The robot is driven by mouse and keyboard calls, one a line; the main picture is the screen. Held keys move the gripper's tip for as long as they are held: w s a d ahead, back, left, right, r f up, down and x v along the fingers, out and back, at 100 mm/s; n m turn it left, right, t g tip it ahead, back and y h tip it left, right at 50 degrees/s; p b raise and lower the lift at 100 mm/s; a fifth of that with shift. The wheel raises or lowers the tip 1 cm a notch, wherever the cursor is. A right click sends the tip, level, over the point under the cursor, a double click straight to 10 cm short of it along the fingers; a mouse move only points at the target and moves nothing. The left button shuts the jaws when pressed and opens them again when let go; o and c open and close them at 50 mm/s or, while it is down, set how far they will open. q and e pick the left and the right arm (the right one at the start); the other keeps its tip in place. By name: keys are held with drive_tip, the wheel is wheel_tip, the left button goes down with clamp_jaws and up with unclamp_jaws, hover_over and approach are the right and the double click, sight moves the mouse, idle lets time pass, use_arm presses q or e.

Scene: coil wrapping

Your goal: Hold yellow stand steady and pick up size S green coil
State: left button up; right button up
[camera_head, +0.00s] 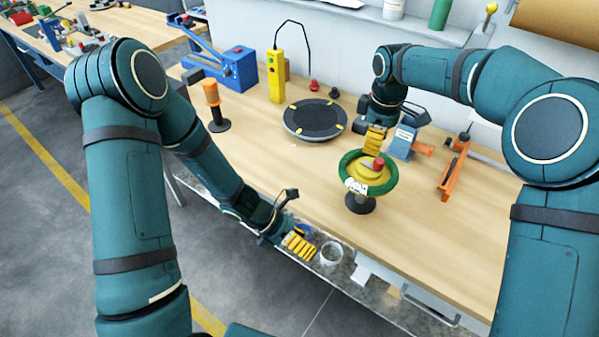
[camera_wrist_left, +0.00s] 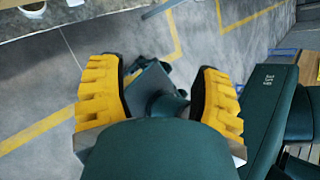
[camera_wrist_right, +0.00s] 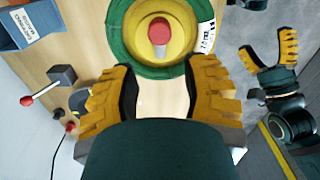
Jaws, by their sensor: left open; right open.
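The yellow stand (camera_head: 374,173) has a red-topped centre post and a dark round base, and stands upright on the bench. A green coil (camera_head: 388,184) with a white label lies around it; both also show at the top of the right wrist view, the stand (camera_wrist_right: 178,42) inside the coil (camera_wrist_right: 124,30). My right gripper (camera_head: 376,138) is open and empty just behind the coil, its fingertips close to the coil's rim; I cannot tell whether they touch. My left gripper (camera_head: 299,245) is open and empty at the bench's front edge, apart from the stand. The label's size letter is unreadable.
A black turntable (camera_head: 315,119) with yellow marks lies behind left. An orange post (camera_head: 212,98), blue device (camera_head: 235,70) and yellow control box (camera_head: 276,76) stand further left. A labelled blue-grey bin (camera_head: 401,144) and orange tool (camera_head: 453,168) are right. A clear ring (camera_head: 332,253) is by the front edge.

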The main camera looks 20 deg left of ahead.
use_arm(q)
drive_tip(key=w+a+r+n+t+h, duration=0.1)
drive_tip(key=w+r+n+t+h, duration=0.1)
drive_tip(key=w+r+n+t, duration=0.3)
drive_tip(key=n+t, duration=0.4)
drive_tip(key=n, duration=0.4)
approach(346, 168)
drive_tip(key=x, duration=0.7)
drive_tip(key=a+f+x, duration=0.1)
drive_tip(key=x, duration=0.3)
drive_tip(key=shift+w+d+f, duration=0.15)
drive_tip(key=shift+w+d, duration=0.05)
drive_tip(key=shift+w, duration=0.35)
drive_tip(key=shift+s, duration=0.1)
clamp_jaws()
drive_tip(key=shift+a+f, duration=0.1)
